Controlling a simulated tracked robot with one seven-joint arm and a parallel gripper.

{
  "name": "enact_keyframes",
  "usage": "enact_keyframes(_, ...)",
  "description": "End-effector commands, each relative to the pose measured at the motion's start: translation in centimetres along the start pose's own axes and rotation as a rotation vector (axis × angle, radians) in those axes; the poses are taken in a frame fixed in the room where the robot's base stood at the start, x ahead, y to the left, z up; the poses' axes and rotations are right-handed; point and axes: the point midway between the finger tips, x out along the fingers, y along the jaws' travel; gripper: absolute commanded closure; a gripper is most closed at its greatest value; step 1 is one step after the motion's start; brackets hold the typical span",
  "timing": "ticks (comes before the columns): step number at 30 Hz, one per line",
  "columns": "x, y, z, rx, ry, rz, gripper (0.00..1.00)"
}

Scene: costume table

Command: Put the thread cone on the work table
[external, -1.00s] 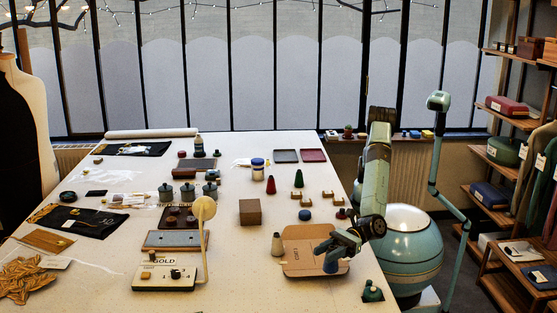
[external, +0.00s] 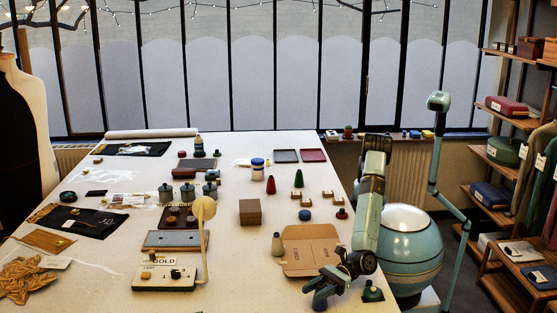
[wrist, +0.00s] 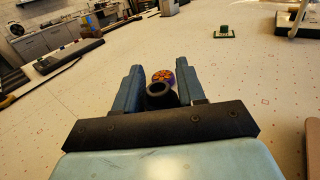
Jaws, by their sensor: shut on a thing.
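My gripper (external: 322,286) is low at the near right part of the work table (external: 240,290), in front of the brown board (external: 312,262). It is shut on a dark blue thing (external: 320,303), which I take for the thread cone; the fingers hide much of it. In the wrist view, my gripper (wrist: 158,74) has a dark ring-shaped end (wrist: 160,91) between its fingers, with a purple and orange round part behind it. I cannot tell whether the held thing touches the table.
A green thing (external: 373,291) is near the table's right edge. A lamp device (external: 165,278) stands to the left. The table between it and my gripper is clear.

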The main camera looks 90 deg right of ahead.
Motion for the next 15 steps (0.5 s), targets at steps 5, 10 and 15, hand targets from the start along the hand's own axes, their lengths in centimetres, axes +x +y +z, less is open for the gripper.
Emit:
enact_keyframes(5, 0.01, -0.01, 0.01, 0.002, -0.002, 0.000, 0.92)
enact_keyframes(10, 0.00, 0.00, -0.21, 0.001, -0.002, 0.000, 0.92)
enact_keyframes(15, -0.01, 0.00, -0.19, 0.001, -0.002, 0.000, 0.45)
